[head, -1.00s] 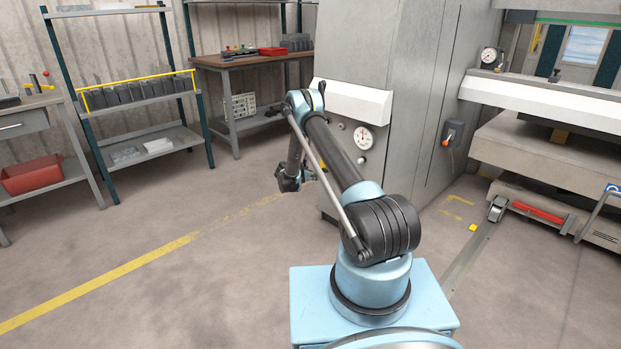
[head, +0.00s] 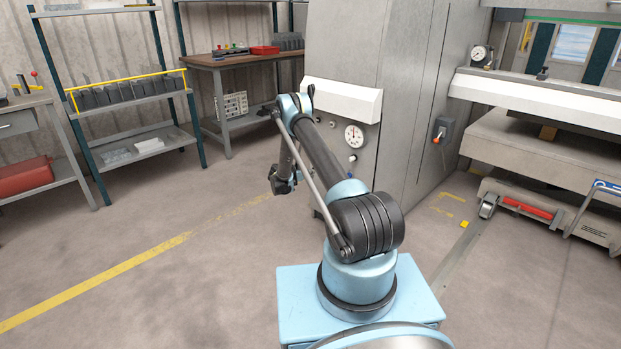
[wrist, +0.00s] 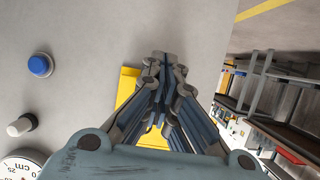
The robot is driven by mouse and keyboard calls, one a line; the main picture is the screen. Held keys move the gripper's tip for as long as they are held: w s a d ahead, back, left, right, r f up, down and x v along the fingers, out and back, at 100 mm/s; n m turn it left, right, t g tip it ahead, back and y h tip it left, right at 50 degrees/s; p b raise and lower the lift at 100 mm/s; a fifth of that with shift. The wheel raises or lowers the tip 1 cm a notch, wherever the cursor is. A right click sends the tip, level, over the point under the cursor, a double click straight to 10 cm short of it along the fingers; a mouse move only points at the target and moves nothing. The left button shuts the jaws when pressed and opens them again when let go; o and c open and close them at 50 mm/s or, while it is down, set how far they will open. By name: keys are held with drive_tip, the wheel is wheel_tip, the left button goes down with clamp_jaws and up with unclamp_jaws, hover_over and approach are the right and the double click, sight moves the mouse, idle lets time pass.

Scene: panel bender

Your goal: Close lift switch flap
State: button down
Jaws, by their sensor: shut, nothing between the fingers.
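A yellow piece (wrist: 128,88) on the grey cabinet face is in the wrist view, partly hidden behind my fingers. It may be the lift switch flap; its hinge and whether it is open or shut cannot be made out. My gripper (wrist: 165,62) is shut and empty, its fingertips in front of the yellow piece's right side. Contact cannot be told. In the head view my gripper (head: 283,186) hangs low, left of the cabinet's front, and the yellow piece is not clearly visible there.
The grey cabinet (head: 405,110) carries a round gauge (head: 354,135). A blue button (wrist: 40,65) and a grey knob (wrist: 20,126) are left of my fingers. A box with an orange switch (head: 440,133) is on the cabinet's side. Floor at left is clear; shelves (head: 135,110) stand behind.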

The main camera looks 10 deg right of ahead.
drive_tip(key=shift+r, duration=0.65)
drive_tip(key=s+a+f, duration=0.6)
drive_tip(key=a+f, duration=0.1)
drive_tip(key=a, duration=0.1)
drive_tip(key=shift+s+a, duration=0.35)
drive_tip(key=shift+a, duration=0.05)
